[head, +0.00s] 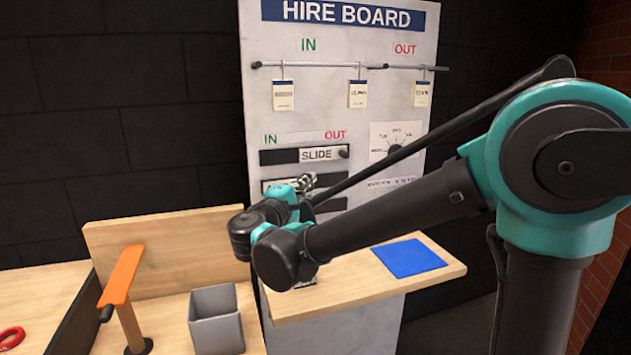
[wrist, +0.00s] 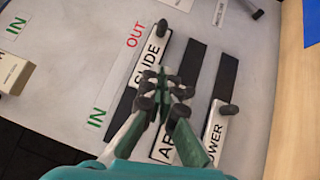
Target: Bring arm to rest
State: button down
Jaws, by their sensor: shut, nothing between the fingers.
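My arm reaches from the right across the front of the hire board (head: 330,105) in the head view. My gripper (head: 307,182) is at the board's slider rows, its fingers small and partly hidden by my own arm. In the wrist view my gripper (wrist: 165,84) is shut and empty, its fingertips together in front of the board, over the edge of the SLIDE row (wrist: 150,55) and the row beside it. I cannot tell whether they touch the board. The POWER row's dark knob (wrist: 229,109) lies to the right of the fingers.
A wooden shelf (head: 335,292) with a blue mat (head: 408,258) juts out below the board. A grey bin (head: 216,318) and an orange-topped stand (head: 124,272) are at left. Tags (head: 283,96) hang from a rail (head: 345,66) above.

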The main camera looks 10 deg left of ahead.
jog(key=w+d+f+m+g+h, duration=0.1)
jog(key=d+f+m+g, duration=0.15)
jog(key=d+f, duration=0.5)
jog(key=w+d+f+m+g+h, duration=0.15)
jog(key=d+f+g, duration=0.25)
jog(key=d, duration=0.7)
jog(key=d+f+m+g, duration=0.3)
jog(key=d+f, duration=0.3)
jog(key=d, duration=0.3)
jog(key=s+d+f+m+g+y, duration=0.3)
jog(key=s+d+f+m+g, duration=0.15)
jog(key=s+d+f, duration=0.55)
jog(key=s+f+m+y, duration=0.4)
jog(key=s+f+m, duration=0.1)
jog(key=s+f, duration=0.2)
jog(key=shift+s+d+f+g, duration=0.25)
jog(key=shift+s+g, duration=0.15)
jog(key=shift+s, duration=0.1)
jog(key=shift+m, duration=0.25)
